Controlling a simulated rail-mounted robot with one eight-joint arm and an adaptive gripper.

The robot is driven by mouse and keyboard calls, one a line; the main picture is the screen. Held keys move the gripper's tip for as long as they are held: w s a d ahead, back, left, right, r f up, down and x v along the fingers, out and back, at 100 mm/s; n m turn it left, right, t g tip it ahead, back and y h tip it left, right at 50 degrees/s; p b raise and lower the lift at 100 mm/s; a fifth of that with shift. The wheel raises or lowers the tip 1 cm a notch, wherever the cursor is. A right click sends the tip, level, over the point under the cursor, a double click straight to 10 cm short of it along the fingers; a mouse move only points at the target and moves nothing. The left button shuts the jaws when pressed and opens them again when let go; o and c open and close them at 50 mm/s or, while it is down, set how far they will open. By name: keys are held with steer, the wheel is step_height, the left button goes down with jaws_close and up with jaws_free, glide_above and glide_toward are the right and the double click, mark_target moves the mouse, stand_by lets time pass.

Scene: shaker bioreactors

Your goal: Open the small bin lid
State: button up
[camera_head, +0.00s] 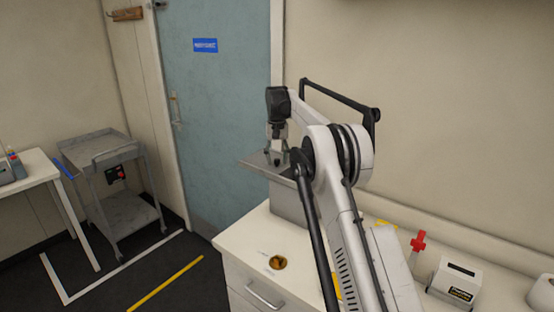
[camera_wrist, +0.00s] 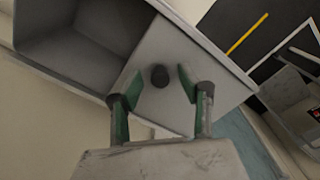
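The small grey bin (camera_head: 288,203) stands on the white cabinet top. Its flat grey lid (camera_head: 256,165) sits shifted, jutting past the bin's left side in the head view. In the wrist view the lid (camera_wrist: 165,112) covers only one part, and the bin's hollow inside (camera_wrist: 72,60) shows uncovered at the left. A black round knob (camera_wrist: 160,76) stands on the lid. My gripper (camera_head: 277,160) is just above the lid. In the wrist view my gripper (camera_wrist: 158,82) is open, its green-padded fingers on either side of the knob with visible gaps.
The white cabinet (camera_head: 262,240) has a round amber dish (camera_head: 278,262) in front of the bin. A grey cart (camera_head: 107,160) stands at the left by the blue door (camera_head: 215,100).

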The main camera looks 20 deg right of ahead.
steer(key=shift+r, duration=3.75)
